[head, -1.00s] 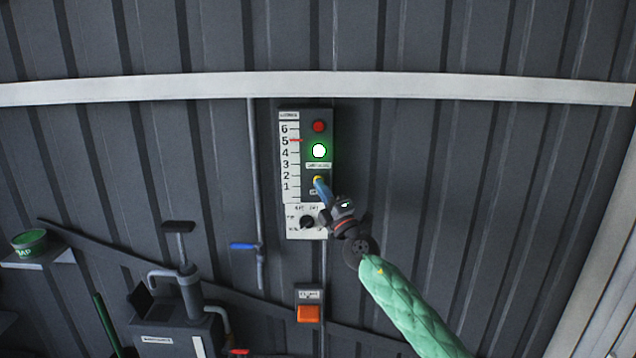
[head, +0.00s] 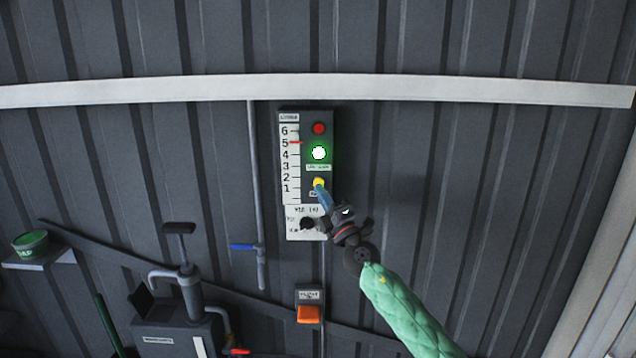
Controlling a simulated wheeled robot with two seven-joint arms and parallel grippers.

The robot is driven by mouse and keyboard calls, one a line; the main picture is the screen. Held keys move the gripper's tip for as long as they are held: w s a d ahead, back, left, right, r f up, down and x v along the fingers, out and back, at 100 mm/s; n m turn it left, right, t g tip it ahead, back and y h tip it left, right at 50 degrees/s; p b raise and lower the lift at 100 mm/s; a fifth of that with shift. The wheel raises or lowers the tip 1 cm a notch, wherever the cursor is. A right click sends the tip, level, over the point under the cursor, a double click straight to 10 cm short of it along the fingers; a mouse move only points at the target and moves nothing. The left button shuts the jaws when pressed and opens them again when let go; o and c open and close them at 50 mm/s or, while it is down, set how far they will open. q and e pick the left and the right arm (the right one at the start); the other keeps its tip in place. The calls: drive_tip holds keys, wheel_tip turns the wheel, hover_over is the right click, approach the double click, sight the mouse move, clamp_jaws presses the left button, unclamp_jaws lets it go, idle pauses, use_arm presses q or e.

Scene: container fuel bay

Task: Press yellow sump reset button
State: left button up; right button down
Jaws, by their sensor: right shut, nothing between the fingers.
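The yellow button (head: 319,182) is on the lower part of a dark wall panel (head: 327,215), below a lit green lamp (head: 319,153) and a red lamp or button (head: 319,128). My right gripper (head: 320,188) is shut and empty. Its blue fingertips are just below the yellow button and overlap its lower edge in the picture. I cannot tell whether they touch it. The right arm in its green sleeve comes in from the lower right. My left gripper is not in view.
A numbered scale (head: 290,160) with a red pointer is on the panel's left side, and a black knob (head: 307,223) is below. An orange switch (head: 308,314) sits lower. A pipe with a blue lever (head: 243,247) and a hand pump (head: 190,290) are at left.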

drive_tip(key=s+p, duration=0.2)
drive_tip(key=s, duration=0.3)
drive_tip(key=shift+s, duration=0.25)
drive_tip(key=shift+d, duration=0.1)
idle(0.6)
